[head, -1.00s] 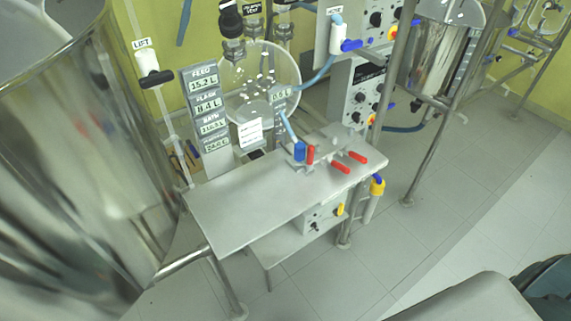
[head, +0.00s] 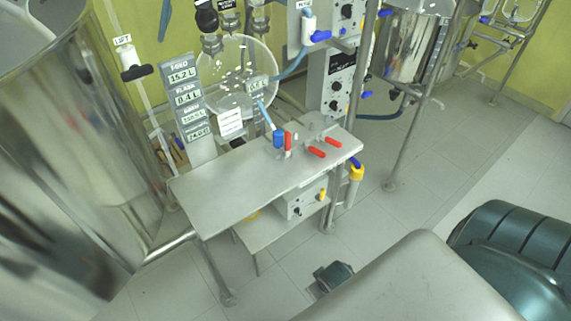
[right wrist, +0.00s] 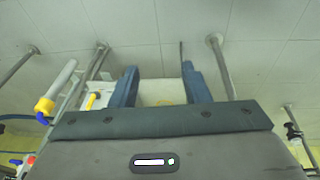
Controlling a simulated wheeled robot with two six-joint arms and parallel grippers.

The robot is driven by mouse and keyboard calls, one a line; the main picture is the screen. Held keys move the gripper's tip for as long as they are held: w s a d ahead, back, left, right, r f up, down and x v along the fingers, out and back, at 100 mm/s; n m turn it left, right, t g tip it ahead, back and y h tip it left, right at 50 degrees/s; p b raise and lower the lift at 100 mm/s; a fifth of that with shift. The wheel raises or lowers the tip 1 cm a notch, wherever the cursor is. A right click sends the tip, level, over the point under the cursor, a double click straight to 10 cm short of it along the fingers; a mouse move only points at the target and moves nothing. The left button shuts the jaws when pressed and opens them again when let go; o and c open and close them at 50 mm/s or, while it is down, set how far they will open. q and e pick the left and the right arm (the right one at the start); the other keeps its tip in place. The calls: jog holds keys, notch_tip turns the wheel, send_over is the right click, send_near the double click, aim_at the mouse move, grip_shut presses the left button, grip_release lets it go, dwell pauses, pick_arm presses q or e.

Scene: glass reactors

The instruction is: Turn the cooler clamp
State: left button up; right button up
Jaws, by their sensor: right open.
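No label marks the cooler clamp, and I cannot tell which fitting it is. Two red lever handles, one behind (head: 333,142) and one in front (head: 317,152), lie at the right end of the steel table (head: 225,190). A blue handle (head: 279,138) and an upright red handle (head: 288,141) stand beside them. A yellow-and-blue fitting (head: 356,171) hangs at the table's right edge; a yellow fitting also shows in the right wrist view (right wrist: 45,105). My right gripper (right wrist: 160,82) is open and empty, its two blue-grey fingers apart. My left gripper is not in view.
A large shiny vessel (head: 60,160) fills the left. A round glass flask (head: 240,75) stands behind the table by the readout panel (head: 185,95). A white control box (head: 300,198) sits on the lower shelf. Tiled floor (head: 400,215) is open to the right.

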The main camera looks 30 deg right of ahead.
jog(key=w+r, duration=0.3)
jog(key=r, duration=0.7)
jog(key=m+g+y+p, duration=0.1)
jog(key=g, duration=0.2)
send_near(287, 141)
jog(key=shift+w+d+f, duration=0.2)
jog(key=shift+w+d, duration=0.15)
notch_tip(287, 141, down, 10)
jog(key=p, duration=0.3)
jog(key=shift+r, duration=0.2)
jog(key=shift+f, duration=0.5)
